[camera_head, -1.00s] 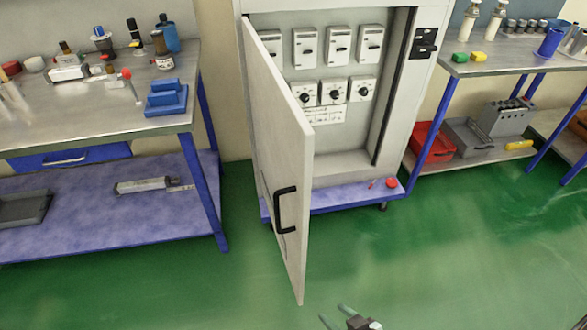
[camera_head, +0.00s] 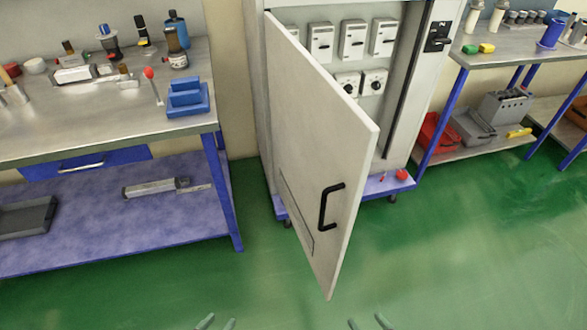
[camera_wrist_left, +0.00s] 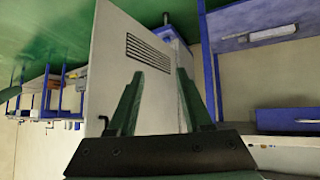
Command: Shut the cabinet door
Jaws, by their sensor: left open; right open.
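The cabinet (camera_head: 430,100) stands at the middle back with its pale door (camera_head: 315,140) partly open, hinged on the left and swung out toward me. A black handle (camera_head: 327,207) sits low near the door's free edge. My left gripper (camera_head: 217,322) and right gripper (camera_head: 367,322) show only their fingertips at the bottom edge, both open and apart from the door. In the left wrist view, the open, empty left fingers (camera_wrist_left: 158,95) are in front of the door's outer face (camera_wrist_left: 115,40), with its slotted vent (camera_wrist_left: 148,52) and the handle (camera_wrist_left: 103,122) at its edge.
A workbench (camera_head: 60,130) with bottles and a blue holder (camera_head: 187,97) stands left of the cabinet. Another bench (camera_head: 520,66) with bins below stands at right. A red knob (camera_head: 402,174) is on the cabinet's blue base. Green floor (camera_head: 450,270) is clear at the front right.

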